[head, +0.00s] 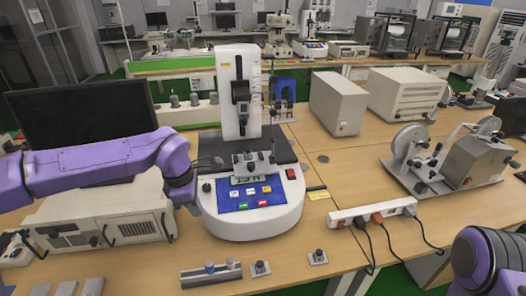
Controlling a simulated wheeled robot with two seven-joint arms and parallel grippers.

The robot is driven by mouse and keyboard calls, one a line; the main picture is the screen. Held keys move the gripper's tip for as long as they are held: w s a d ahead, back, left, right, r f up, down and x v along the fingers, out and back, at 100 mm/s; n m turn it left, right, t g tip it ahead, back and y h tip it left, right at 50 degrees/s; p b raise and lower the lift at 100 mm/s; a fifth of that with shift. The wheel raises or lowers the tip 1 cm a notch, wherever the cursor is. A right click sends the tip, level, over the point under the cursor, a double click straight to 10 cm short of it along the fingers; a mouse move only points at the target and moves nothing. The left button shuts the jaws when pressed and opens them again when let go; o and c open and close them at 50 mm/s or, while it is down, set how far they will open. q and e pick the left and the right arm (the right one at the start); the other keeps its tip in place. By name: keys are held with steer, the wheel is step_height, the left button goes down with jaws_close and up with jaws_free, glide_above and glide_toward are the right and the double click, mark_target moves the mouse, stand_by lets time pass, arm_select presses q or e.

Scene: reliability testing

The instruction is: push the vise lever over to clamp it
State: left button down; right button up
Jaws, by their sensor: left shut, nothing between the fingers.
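The test stand (236,90) is a white column on a rounded white base with a blue button panel. A small grey metal vise (252,163) sits on the dark plate of its base, below the dark test head. A thin upright part at the vise's right side may be the lever; it is too small to tell its position. My left gripper (215,162) is shut and empty, just left of the vise, with a small gap between them. My right gripper is out of view; only part of my right arm shows at the lower right.
A black monitor (85,115) and a beige instrument (130,215) stand at left, close to my left arm. A white power strip (372,212) with plugs and a grey machine (470,162) are at right. Small metal blocks lie along the table's front.

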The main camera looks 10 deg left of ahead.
arm_select(q)
steer(key=s+f+m+y, duration=0.2)
steer(key=s+f, duration=0.1)
steer(key=f, duration=0.4)
steer(key=s+a+f+m+t+y, duration=0.1)
steer(key=s+f+m+y, duration=0.2)
steer(key=f, duration=0.4)
steer(key=s+a+f+m+y, duration=0.1)
steer(key=s+f+m+y, duration=0.1)
steer(key=s+f, duration=0.2)
step_height(320, 180, down, 4)
steer(key=shift+a+r+t, duration=0.15)
steer(key=shift+t, duration=0.15)
steer(key=s+d+f+m+h+b, duration=0.1)
steer(key=s+f+m+b, duration=0.6)
steer(key=s+f, duration=0.8)
steer(key=shift+s+f+m+h+b, duration=0.2)
steer(key=shift+s+m+h+b, duration=0.2)
steer(key=shift+m+h, duration=0.5)
